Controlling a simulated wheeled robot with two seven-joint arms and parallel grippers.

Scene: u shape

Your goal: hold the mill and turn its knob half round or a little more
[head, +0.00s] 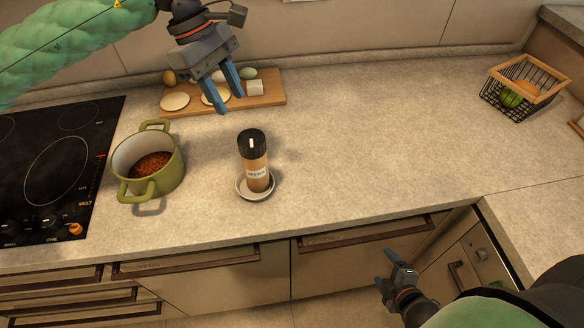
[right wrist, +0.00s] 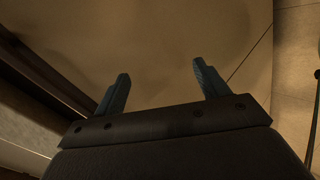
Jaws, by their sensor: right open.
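The mill (head: 255,165) stands upright on a small pale saucer (head: 241,193) on the counter. It has a brown body with a white label and a black knob (head: 251,139) on top with a white mark. My left gripper (head: 231,102) hangs above the counter, behind and left of the mill, apart from it. Its blue fingers are spread and hold nothing. My right gripper (head: 386,268) is low at the counter's front, in front of the drawers, far from the mill. In the right wrist view its two fingers (right wrist: 161,88) are apart with nothing between them.
A green pot (head: 168,185) with brown contents stands left of the mill, beside the black cooktop (head: 50,170). A wooden board (head: 270,99) with eggs and other food lies behind. A wire basket (head: 515,100) stands at the far right. The counter right of the mill is clear.

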